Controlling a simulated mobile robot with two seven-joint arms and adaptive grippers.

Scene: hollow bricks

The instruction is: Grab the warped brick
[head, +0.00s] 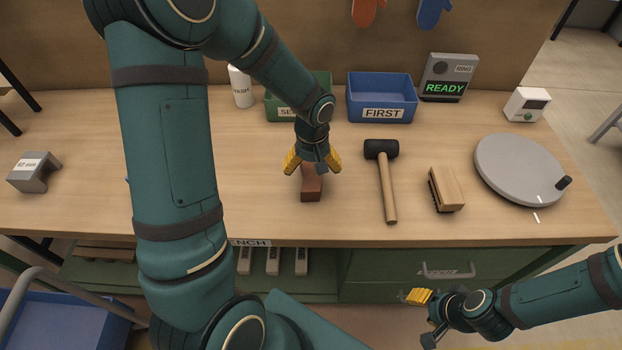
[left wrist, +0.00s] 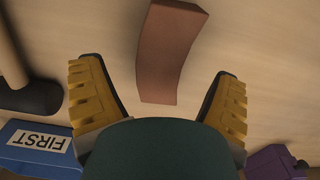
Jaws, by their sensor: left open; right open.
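A reddish-brown brick (head: 311,188) lies on the wooden bench (head: 340,222) near its front edge. In the left wrist view the brick (left wrist: 168,52) looks curved along its length. My left gripper (head: 313,165) is open just above and behind the brick in the head view, with its yellow fingers spread to either side. In the left wrist view the open left gripper (left wrist: 157,95) has the brick's near end between its fingertips, with gaps on both sides. My right gripper (head: 420,315) is open and empty in front of the bench, below its top.
A mallet (head: 388,185) and a brush (head: 446,190) lie right of the brick. A grey turntable (head: 520,170) is further right. A blue FIRST bin (head: 381,98) and a green bin (head: 283,112) stand behind. A grey block (head: 35,172) sits at far left.

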